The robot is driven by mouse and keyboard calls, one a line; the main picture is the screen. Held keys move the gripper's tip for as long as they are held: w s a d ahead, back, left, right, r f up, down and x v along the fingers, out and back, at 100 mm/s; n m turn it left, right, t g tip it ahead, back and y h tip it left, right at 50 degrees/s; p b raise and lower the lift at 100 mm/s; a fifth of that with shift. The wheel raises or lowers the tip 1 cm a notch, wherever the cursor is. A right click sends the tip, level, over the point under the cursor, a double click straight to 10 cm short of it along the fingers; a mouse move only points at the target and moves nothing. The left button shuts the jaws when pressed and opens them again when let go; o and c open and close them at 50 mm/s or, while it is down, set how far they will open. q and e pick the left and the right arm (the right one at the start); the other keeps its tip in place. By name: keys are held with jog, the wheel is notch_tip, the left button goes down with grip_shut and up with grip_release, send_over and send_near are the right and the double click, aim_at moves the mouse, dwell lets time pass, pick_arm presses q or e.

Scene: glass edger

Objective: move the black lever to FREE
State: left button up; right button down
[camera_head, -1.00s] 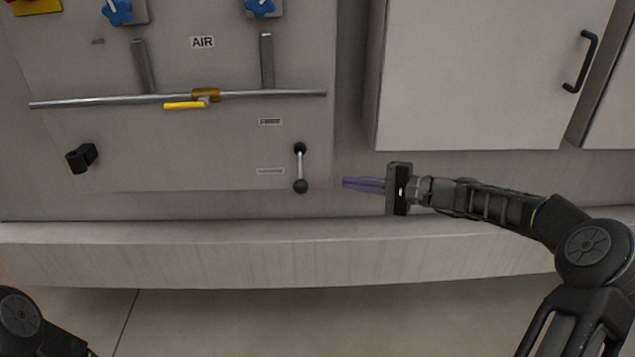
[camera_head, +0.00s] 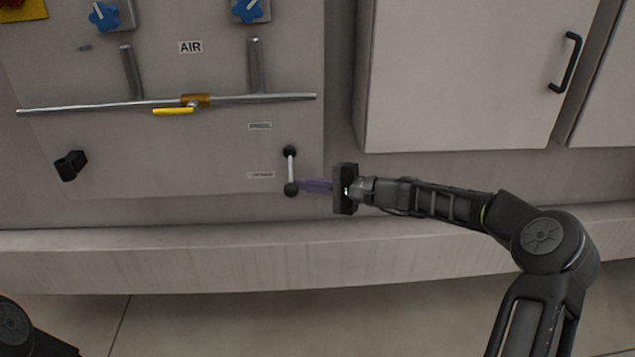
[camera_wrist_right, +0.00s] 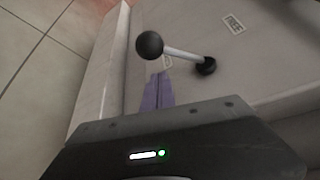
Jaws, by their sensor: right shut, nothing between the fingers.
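The black lever (camera_head: 290,172) is on the lower right of the grey panel. It has a black pivot at the top, a pale rod and a black ball knob (camera_head: 291,189) hanging at the bottom. Two small labels stand to its left, an upper one (camera_head: 260,126) and a lower one (camera_head: 261,175). In the right wrist view, the label near the pivot (camera_wrist_right: 233,23) reads FREE. My right gripper (camera_head: 303,186) is shut and empty, its purple fingertips just right of the knob. The right wrist view shows the fingers (camera_wrist_right: 157,91) below the knob (camera_wrist_right: 149,45); I cannot tell whether they touch.
A metal pipe with a yellow-handled valve (camera_head: 174,111) crosses the panel above. A black fitting (camera_head: 70,165) is at the left. A cabinet door (camera_head: 455,80) with a black handle is at the right. A pale ledge (camera_head: 200,262) runs below the panel.

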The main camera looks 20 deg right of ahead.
jog(key=shift+s+a+r, duration=0.2)
jog(key=shift+s+a, duration=0.05)
jog(key=shift+s, duration=0.2)
jog(key=shift+s+a+r, duration=0.2)
jog(key=shift+s, duration=0.25)
jog(key=shift+s+r+p, duration=0.1)
jog(key=shift+r+p, duration=0.1)
jog(key=shift+p, duration=0.5)
jog(key=shift+m, duration=0.3)
